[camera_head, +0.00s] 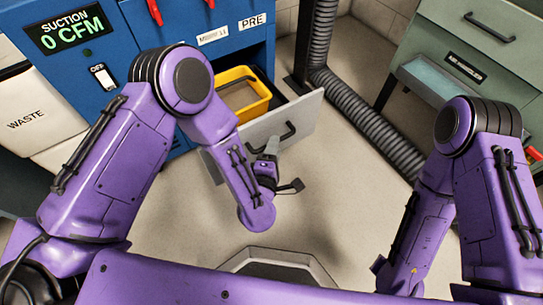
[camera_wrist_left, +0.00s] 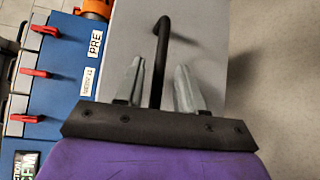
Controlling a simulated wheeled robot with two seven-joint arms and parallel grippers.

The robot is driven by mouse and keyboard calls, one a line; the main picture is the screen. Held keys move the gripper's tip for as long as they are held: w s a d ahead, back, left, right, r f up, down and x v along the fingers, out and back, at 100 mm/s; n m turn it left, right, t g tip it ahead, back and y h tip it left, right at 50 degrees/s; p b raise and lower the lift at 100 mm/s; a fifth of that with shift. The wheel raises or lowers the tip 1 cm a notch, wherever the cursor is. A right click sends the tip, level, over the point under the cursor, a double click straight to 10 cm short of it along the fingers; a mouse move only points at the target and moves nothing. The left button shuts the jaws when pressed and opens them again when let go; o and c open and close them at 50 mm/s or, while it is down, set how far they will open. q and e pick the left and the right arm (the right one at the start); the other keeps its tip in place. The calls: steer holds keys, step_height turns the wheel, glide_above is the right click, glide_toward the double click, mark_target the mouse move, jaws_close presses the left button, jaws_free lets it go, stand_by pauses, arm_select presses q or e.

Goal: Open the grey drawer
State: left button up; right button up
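The grey drawer front (camera_head: 305,112) stands out from the blue cabinet, so the drawer is partly open. It carries a black bar handle (camera_head: 285,137). My left gripper (camera_head: 270,147) is at the handle, on the outer side of the drawer front. In the left wrist view, the handle (camera_wrist_left: 163,40) runs between the two spread fingers (camera_wrist_left: 157,85), with a visible gap on each side. The grey front (camera_wrist_left: 215,40) fills the area behind them. My right arm shows at the right of the head view, but its gripper is hidden or out of frame.
A yellow bin (camera_head: 238,95) sits inside the drawer. The blue cabinet (camera_head: 125,50) has red levers. A ribbed grey hose (camera_head: 365,120) runs along the floor on the right. A grey-green cabinet (camera_head: 490,50) stands at the far right. The floor before the drawer is clear.

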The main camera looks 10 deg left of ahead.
arm_select(q)
steer(key=s+r, duration=0.1)
steer(key=s, duration=0.6)
steer(key=shift+a+p, duration=0.3)
steer(key=shift+p, duration=0.15)
steer(key=shift+w, duration=0.1)
steer(key=s+a+f+m+g, duration=0.5)
steer(key=a+f+m+g, duration=0.15)
steer(key=f+m, duration=0.4)
steer(key=s+a+f+m+g+y, duration=0.1)
steer(key=s+a+f+g+y, duration=0.15)
steer(key=s+a, duration=0.55)
steer(key=s+a+f+m+g+y, duration=0.15)
steer(key=s+a+g, duration=0.3)
steer(key=a, duration=0.55)
step_height(320, 180, up, 27)
steer(key=n+p, duration=0.1)
steer(key=p, duration=2.6)
steer(key=shift+s+d+y, duration=0.15)
steer(key=shift+s+y, duration=0.05)
steer(key=shift+y, duration=0.2)
